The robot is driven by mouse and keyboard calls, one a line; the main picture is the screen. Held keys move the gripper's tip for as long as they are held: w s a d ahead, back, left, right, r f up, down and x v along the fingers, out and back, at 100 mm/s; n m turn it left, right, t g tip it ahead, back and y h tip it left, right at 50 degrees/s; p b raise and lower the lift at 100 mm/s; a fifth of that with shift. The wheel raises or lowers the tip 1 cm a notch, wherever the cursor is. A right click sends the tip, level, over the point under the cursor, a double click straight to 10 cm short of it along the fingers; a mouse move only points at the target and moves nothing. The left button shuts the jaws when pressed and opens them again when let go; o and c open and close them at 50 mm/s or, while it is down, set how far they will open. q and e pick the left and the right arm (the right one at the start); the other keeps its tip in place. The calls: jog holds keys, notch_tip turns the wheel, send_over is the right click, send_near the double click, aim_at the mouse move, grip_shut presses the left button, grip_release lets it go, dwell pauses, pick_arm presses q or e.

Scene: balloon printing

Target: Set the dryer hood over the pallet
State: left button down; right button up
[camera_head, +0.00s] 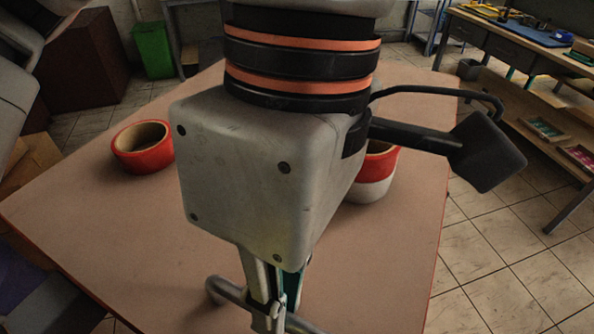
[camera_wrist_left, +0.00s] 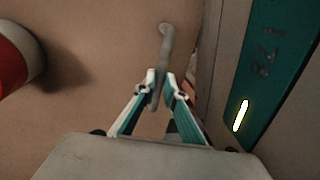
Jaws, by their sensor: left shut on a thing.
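My left gripper (camera_head: 268,314) points down near the front of the picture in the head view, with its large wrist filling the middle. It is shut on a bent grey bar (camera_head: 305,325), which looks like a handle. In the left wrist view the fingertips (camera_wrist_left: 160,86) close around the same grey bar (camera_wrist_left: 166,44), over a brown surface. I cannot tell what the bar is joined to. I cannot make out the dryer hood or the pallet as separate things. My right gripper is not in view.
The brown tabletop (camera_head: 75,207) bears a red open round container (camera_head: 143,158) at left. A red and white one (camera_head: 372,188) is partly hidden behind my wrist. A green bin (camera_head: 153,50) stands behind, and a workbench (camera_head: 515,50) stands at the back right.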

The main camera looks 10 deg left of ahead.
pick_arm(q)
jog(key=shift+s+d, duration=0.1)
jog(key=shift+s, duration=0.05)
jog(key=c, duration=2.1)
grip_release()
jog(key=shift+s, duration=0.1)
jog(key=shift+s+d, duration=0.2)
jog(key=shift+d, duration=0.05)
jog(key=shift+w+a, duration=0.15)
jog(key=shift+w, duration=0.05)
jog(key=r, duration=0.4)
jog(key=w+r, duration=0.1)
jog(key=r, duration=0.3)
jog(key=w+r, duration=0.1)
jog(key=r, duration=0.3)
jog(key=shift+d, duration=0.4)
jog(key=shift+f, duration=0.1)
